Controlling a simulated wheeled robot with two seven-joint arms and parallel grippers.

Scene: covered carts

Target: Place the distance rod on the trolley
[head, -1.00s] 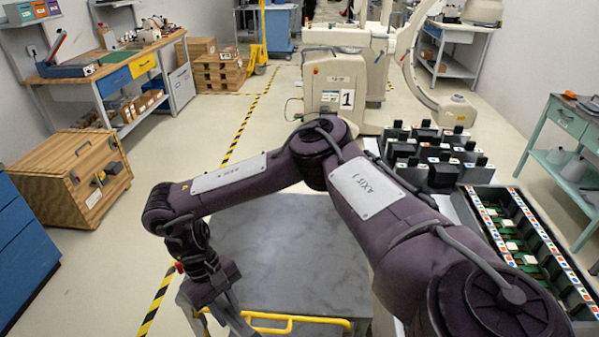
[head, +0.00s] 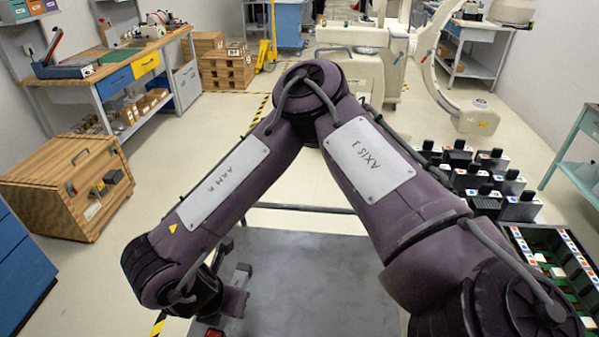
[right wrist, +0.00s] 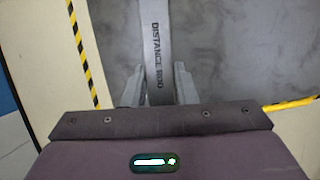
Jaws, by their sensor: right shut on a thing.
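The distance rod (right wrist: 155,40) is a flat grey bar with its name printed along it. In the right wrist view it runs away from my right gripper (right wrist: 159,88), which is shut on it with a finger on each side. Its far end is out of frame. Below the rod is the trolley's grey top (right wrist: 245,50), near its left edge; I cannot tell if they touch. In the head view the trolley (head: 315,265) is at bottom centre, partly behind my right arm, which hides most of that gripper at lower left. My left gripper is not in view.
Black-and-yellow floor tape (right wrist: 88,60) runs left of the trolley. A wooden box (head: 70,190) stands on the floor at left. The visible trolley top looks bare.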

